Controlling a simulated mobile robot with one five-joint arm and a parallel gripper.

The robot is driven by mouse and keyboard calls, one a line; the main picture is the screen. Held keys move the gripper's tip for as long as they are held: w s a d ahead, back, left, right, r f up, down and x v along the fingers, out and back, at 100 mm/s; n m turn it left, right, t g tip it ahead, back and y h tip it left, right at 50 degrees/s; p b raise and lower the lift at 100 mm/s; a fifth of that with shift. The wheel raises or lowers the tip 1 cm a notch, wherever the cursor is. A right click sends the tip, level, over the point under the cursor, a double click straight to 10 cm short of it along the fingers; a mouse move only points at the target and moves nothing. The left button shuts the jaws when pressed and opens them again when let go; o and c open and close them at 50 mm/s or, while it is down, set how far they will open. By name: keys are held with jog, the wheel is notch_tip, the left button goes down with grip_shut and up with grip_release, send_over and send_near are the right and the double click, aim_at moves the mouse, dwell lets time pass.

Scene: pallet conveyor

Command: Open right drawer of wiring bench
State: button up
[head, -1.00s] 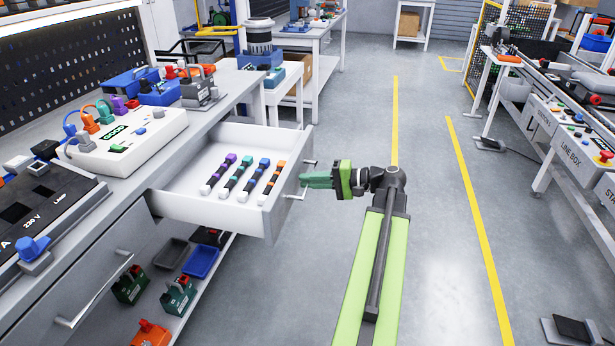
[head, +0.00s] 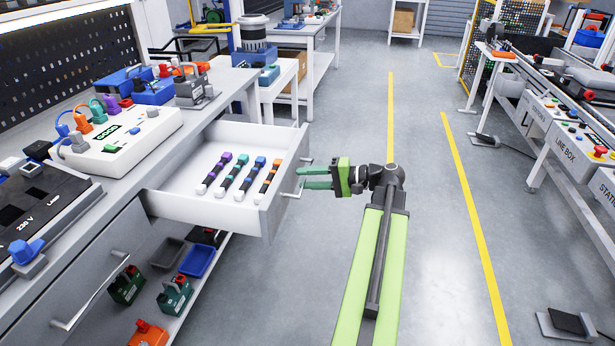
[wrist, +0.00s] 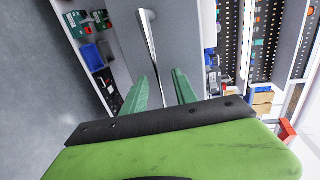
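The right drawer (head: 215,208) of the wiring bench (head: 195,130) is pulled well out in the head view, with several tools with coloured bands (head: 240,175) lying inside. Its front carries a bar handle (head: 297,185), which also shows in the wrist view (wrist: 150,45). My gripper (head: 305,178) is at the drawer front, and its two green fingers are spread apart. I cannot tell whether a finger touches the handle.
A second drawer handle (head: 90,290) shows on the closed left drawer. Blue (head: 198,260) and grey trays and several boxes are on the shelf below. A conveyor line (head: 555,130) stands at the right. The floor between yellow lines (head: 465,200) is clear.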

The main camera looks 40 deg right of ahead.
jog(key=p+v, duration=0.3)
jog(key=v, duration=1.3)
jog(key=shift+s+d, duration=0.2)
jog(key=shift+s, duration=0.15)
jog(key=shift+r, duration=0.1)
